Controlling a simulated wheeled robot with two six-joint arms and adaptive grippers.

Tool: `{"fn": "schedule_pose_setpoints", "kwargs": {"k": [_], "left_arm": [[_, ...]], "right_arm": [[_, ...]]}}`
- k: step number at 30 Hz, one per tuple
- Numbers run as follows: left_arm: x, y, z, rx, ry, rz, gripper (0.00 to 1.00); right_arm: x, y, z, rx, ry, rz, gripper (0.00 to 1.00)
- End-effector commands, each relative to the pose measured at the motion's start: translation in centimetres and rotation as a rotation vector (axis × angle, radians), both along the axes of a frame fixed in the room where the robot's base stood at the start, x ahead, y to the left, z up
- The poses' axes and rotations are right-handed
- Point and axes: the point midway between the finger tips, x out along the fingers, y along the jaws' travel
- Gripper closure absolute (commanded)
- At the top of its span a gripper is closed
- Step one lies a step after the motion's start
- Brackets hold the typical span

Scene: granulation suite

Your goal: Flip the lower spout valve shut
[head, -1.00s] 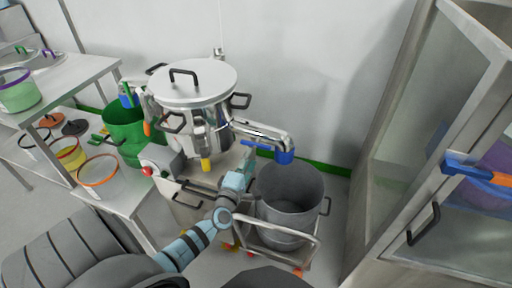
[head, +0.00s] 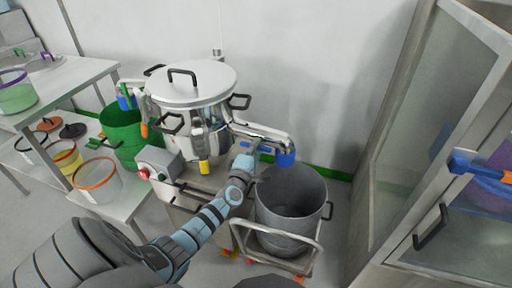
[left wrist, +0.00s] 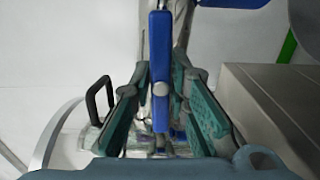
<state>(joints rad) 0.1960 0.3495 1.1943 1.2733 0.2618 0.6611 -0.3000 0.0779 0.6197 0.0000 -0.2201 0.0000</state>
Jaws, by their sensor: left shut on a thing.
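The steel vessel (head: 195,110) has a spout pipe (head: 262,131) running right from its lower side to a blue end piece (head: 285,158). The valve's blue lever (head: 265,149) shows beside this pipe, partly hidden by my gripper. In the left wrist view the blue lever (left wrist: 160,70) stands upright in the picture between my fingers. My left gripper (head: 247,160) has reached the lever from the front and is shut on it. The left fingers also show in the left wrist view (left wrist: 160,104). My right gripper is in neither view now.
A grey bin (head: 290,205) stands on a wheeled cart under the spout's end. A control box with a red button (head: 144,173) is left of my forearm. A glass-doored cabinet (head: 425,235) is at the right. Shelves with tubs (head: 97,180) stand at the left.

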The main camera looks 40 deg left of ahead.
Motion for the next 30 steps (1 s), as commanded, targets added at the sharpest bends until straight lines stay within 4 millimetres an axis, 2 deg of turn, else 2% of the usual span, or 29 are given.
{"fn": "schedule_pose_setpoints", "kwargs": {"k": [8, 14, 30], "left_arm": [[0.0, -0.1, -0.1, 0.026, 0.012, -0.001, 1.00], [-0.1, -0.1, -0.1, 0.108, 0.042, -0.001, 1.00], [-0.1, -0.1, -0.1, 0.551, 0.199, -0.002, 1.00]], "right_arm": [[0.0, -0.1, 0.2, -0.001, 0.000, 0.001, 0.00], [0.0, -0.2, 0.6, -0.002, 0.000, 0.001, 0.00], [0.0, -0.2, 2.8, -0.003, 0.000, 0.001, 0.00]]}}
